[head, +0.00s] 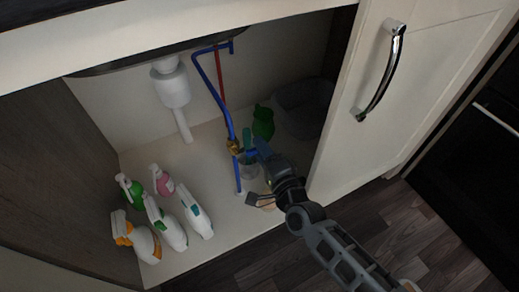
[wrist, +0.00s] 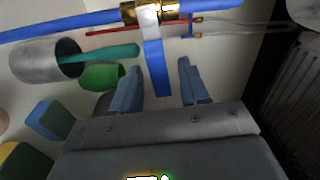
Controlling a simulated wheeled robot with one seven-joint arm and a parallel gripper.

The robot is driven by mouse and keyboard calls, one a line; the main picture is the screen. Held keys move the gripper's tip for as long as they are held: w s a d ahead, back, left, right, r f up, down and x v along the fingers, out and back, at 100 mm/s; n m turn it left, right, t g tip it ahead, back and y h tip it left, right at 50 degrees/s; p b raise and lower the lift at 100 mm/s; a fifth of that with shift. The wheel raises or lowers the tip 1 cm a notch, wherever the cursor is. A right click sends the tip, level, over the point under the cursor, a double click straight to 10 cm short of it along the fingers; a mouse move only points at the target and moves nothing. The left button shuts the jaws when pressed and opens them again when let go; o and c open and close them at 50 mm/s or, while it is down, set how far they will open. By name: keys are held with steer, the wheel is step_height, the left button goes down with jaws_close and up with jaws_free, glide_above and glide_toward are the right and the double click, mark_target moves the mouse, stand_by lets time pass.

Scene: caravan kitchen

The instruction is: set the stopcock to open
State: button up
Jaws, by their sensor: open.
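The stopcock is a brass valve (wrist: 155,12) on a blue pipe (wrist: 70,24), with a flat blue lever (wrist: 157,68). In the wrist view the lever stands across the pipe, roughly at a right angle to it. My gripper (wrist: 161,65) is open, with one finger on each side of the lever in that view and a visible gap to both. In the head view the brass valve (head: 234,146) sits on the upright blue pipe (head: 226,104), and my gripper (head: 264,160) is just to its right, partly hiding the lever.
A grey cup (wrist: 40,62) with a teal-handled tool stands close to the valve. A green bottle (head: 263,122) and a dark basin (head: 302,105) are behind my gripper. Several spray bottles (head: 167,228) stand at the left. The cupboard door (head: 345,130) stands close on the right.

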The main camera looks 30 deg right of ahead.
steer(key=shift+w, duration=0.65)
jaws_close()
